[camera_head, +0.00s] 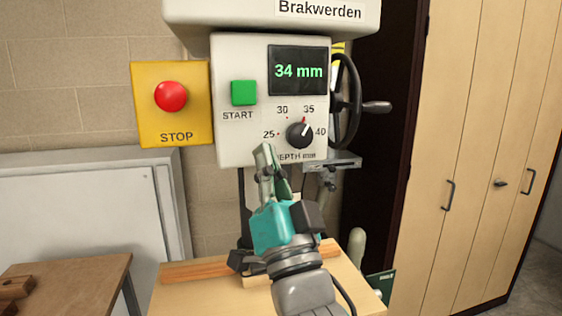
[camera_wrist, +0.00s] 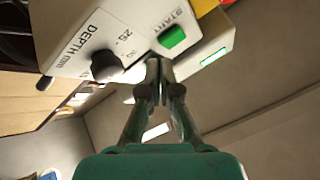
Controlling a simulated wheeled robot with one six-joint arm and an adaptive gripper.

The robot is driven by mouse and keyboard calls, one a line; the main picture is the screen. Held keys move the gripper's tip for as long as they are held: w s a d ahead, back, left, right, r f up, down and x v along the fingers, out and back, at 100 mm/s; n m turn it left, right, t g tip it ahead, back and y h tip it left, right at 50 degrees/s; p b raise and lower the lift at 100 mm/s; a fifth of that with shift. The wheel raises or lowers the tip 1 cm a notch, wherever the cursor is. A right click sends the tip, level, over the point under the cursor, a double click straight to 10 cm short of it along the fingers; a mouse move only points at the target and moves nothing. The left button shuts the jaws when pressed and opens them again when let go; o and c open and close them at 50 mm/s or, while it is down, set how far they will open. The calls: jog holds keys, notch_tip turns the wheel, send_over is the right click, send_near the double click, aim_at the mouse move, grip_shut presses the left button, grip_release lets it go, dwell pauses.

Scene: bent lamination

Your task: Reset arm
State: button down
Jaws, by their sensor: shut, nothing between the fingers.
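My gripper (camera_head: 264,160) is shut and empty, with its fingertips in front of the lower edge of the machine's control panel (camera_head: 233,137), left of the depth knob. The wrist view also shows the gripper (camera_wrist: 157,65) with its fingertips together. The black depth knob (camera_head: 299,135) shows in the wrist view (camera_wrist: 106,67) left of the fingertips. The green start button (camera_head: 243,93) is above the gripper. The display (camera_head: 298,71) reads 34 mm. I cannot tell whether the fingertips touch the panel.
A yellow box with a red stop button (camera_head: 171,96) is left of the panel. A black handwheel (camera_head: 346,101) is at its right. A wooden table (camera_head: 185,299) lies below my arm. A brown bench (camera_head: 72,278) is at left, and tall wooden cabinets (camera_head: 472,130) at right.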

jog(key=s+d+f+g+h, duration=0.1)
jog(key=d+f+h, duration=0.15)
jog(key=f, duration=0.85)
jog(key=d+f+g+h, duration=0.1)
jog(key=d+f, duration=0.3)
jog(key=f, duration=0.6)
jog(key=s+d+f+n+g+h, duration=0.1)
jog(key=s+d+f, duration=0.25)
jog(key=f, duration=0.45)
jog(key=s+d+f+g+h, duration=0.1)
jog(key=s+d+f, duration=0.2)
jog(key=s+f, duration=0.35)
jog(key=s+d+f+n+g+h, duration=0.15)
jog(key=s+d+f, duration=0.35)
jog(key=s+f, duration=0.65)
jog(key=s+d+f+g+h, duration=0.1)
jog(key=s+d+f+g, duration=0.1)
jog(key=s, duration=0.6)
jog(key=s+d+f+g+h, duration=0.1)
jog(key=s+f+g, duration=0.1)
jog(key=s, duration=0.7)
jog(key=shift+s+d, duration=0.2)
jog(key=shift+d, duration=0.15)
